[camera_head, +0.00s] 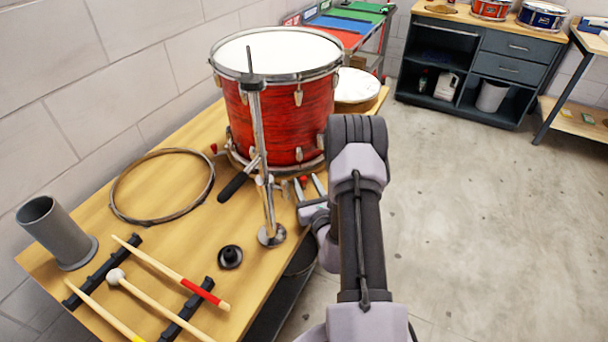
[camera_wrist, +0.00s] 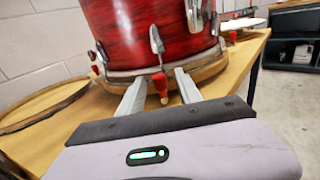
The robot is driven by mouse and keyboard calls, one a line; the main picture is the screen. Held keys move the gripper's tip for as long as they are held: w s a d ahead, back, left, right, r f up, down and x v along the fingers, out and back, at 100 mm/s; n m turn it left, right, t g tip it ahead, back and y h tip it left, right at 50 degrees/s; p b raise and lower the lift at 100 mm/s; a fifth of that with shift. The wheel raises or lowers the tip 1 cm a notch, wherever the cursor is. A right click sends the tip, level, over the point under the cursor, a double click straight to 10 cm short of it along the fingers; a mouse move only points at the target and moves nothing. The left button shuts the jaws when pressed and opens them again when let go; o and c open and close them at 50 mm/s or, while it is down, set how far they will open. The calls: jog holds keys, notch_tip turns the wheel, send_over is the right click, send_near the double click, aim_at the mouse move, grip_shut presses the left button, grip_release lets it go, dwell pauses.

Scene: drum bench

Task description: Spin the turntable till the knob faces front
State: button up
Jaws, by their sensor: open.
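A red drum (camera_head: 285,120) stands on a low round turntable (camera_wrist: 212,70) with a wooden rim, at the bench's far part. In the wrist view a red knob (camera_wrist: 160,84) stands at the turntable's near edge, below a drum lug. My gripper (camera_head: 309,188) is open, with one finger on each side of this knob; I cannot tell if either touches it. Another red knob (camera_wrist: 95,70) shows at the rim's left, and a further one (camera_wrist: 232,37) at its right. In the head view, a stand and my arm partly hide the turntable.
A metal stand (camera_head: 262,150) rises close to the left of my gripper. A hoop (camera_head: 120,190), a grey cup (camera_head: 55,232), a black knob-like part (camera_head: 230,256) and sticks on black racks (camera_head: 180,318) lie on the bench (camera_head: 180,230). Open floor lies right.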

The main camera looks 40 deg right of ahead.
jog(key=shift+c, duration=0.2)
grip_shut()
jog(key=shift+r, duration=0.1)
dwell(1.2)
